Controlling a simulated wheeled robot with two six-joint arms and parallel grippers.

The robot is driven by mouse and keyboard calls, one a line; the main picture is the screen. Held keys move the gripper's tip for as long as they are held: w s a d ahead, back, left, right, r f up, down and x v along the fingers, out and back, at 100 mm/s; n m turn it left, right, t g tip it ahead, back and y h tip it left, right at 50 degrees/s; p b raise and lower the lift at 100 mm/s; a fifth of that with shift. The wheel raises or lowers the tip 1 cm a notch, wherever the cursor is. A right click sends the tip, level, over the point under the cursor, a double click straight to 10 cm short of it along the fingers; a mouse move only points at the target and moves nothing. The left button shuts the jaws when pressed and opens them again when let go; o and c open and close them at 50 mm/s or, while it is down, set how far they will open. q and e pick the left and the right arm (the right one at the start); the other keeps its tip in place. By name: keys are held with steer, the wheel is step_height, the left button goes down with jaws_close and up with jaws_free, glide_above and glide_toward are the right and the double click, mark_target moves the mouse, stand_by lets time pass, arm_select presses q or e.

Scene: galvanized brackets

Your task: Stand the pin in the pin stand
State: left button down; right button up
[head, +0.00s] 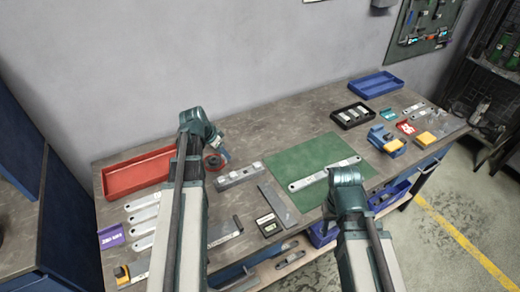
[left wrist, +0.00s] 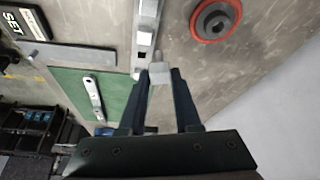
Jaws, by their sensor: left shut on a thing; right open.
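My left gripper (head: 221,150) reaches over the back of the bench. In the left wrist view its fingers (left wrist: 159,78) are shut on a small pale grey pin (left wrist: 157,70), whose narrow end sticks out past the fingertips. A round dark piece with a centre hole and a red rim, seemingly the pin stand (left wrist: 213,20), lies on the bench, apart from the pin. It also shows in the head view (head: 214,162), partly hidden beside my left gripper. No pin is seen in it. My right gripper (head: 346,178) is open over the front of the bench, its fingers mostly hidden.
A grey slotted bar (head: 240,175) lies right of the round piece. A green mat (head: 310,155) holds a metal strip (head: 325,174). A red tray (head: 137,175) is at left. Black (head: 352,116) and blue (head: 376,86) trays stand at right. The bench behind the bar looks clear.

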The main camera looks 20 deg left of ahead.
arm_select(q)
steer(key=w+d+f+m+h+b, duration=0.1)
steer(key=w+d+f+m+b, duration=0.1)
steer(key=d, duration=0.3)
steer(key=shift+w+d+m+h, duration=0.4)
steer(key=shift+w+m, duration=0.3)
steer(key=shift+f+b, duration=0.1)
steer(key=shift+b, duration=0.2)
steer(key=b, duration=0.4)
glide_above(247, 172)
steer(key=s+a, duration=0.1)
steer(key=shift+s+f, duration=0.2)
steer(key=shift+f, duration=1.9)
steer(key=shift+f+b, duration=1.7)
steer(key=shift+b, duration=0.1)
steer(key=c, duration=0.5)
jaws_free()
